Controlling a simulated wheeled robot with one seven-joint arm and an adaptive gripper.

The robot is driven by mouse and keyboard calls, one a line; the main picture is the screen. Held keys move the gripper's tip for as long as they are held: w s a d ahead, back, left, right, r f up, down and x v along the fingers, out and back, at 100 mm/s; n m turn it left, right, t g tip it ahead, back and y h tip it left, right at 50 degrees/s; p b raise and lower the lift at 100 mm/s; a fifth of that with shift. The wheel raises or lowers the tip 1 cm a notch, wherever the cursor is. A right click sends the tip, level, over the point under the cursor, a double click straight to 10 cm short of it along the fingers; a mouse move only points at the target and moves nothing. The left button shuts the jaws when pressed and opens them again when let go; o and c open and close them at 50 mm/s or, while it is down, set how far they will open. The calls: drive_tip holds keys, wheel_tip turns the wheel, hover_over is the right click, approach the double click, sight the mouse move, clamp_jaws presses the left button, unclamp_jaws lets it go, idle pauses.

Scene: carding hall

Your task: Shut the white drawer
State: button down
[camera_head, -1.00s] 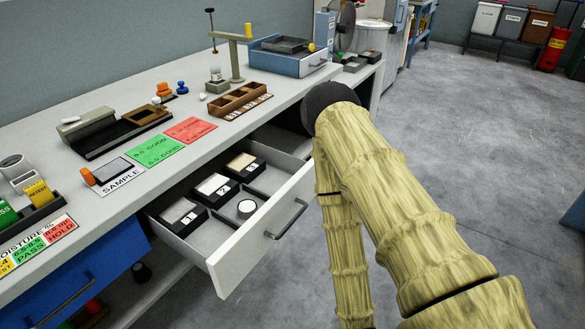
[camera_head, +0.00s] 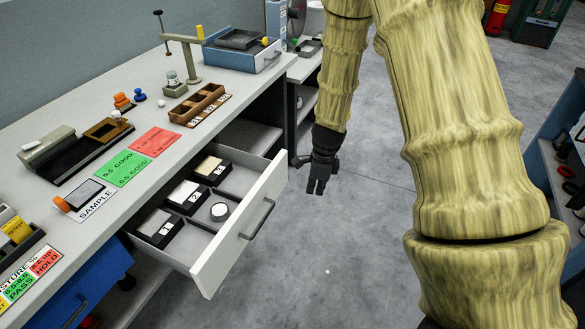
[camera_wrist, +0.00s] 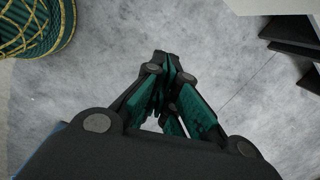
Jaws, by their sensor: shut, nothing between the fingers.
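The white drawer (camera_head: 243,229) stands pulled out from under the white bench top, with a dark bar handle (camera_head: 258,219) on its front. Inside lie several black boxes with pale tops and a small round white-topped item (camera_head: 219,211). My gripper (camera_head: 318,188) hangs fingers down over the floor, to the right of the drawer front and apart from it. Its fingers are shut and empty; in the wrist view the fingertips (camera_wrist: 163,58) come together above bare grey floor.
A blue drawer (camera_head: 80,289) is under the bench at lower left. Shelving stands at the right edge. A green container wound with yellow (camera_wrist: 32,25) shows in the wrist view. The floor before the drawer is clear.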

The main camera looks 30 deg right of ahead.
drive_tip(key=w+r+m+t+y+p, duration=0.1)
drive_tip(key=w+r+m, duration=0.3)
drive_tip(key=r, duration=0.4)
drive_tip(key=w+a+f+p, duration=0.1)
drive_tip(key=w+a+f, duration=0.2)
drive_tip(key=f, duration=0.7)
drive_tip(key=shift+w, duration=1.2)
drive_tip(key=shift+r, duration=0.1)
drive_tip(key=shift+w+a+p, duration=0.1)
drive_tip(key=shift+p, duration=0.25)
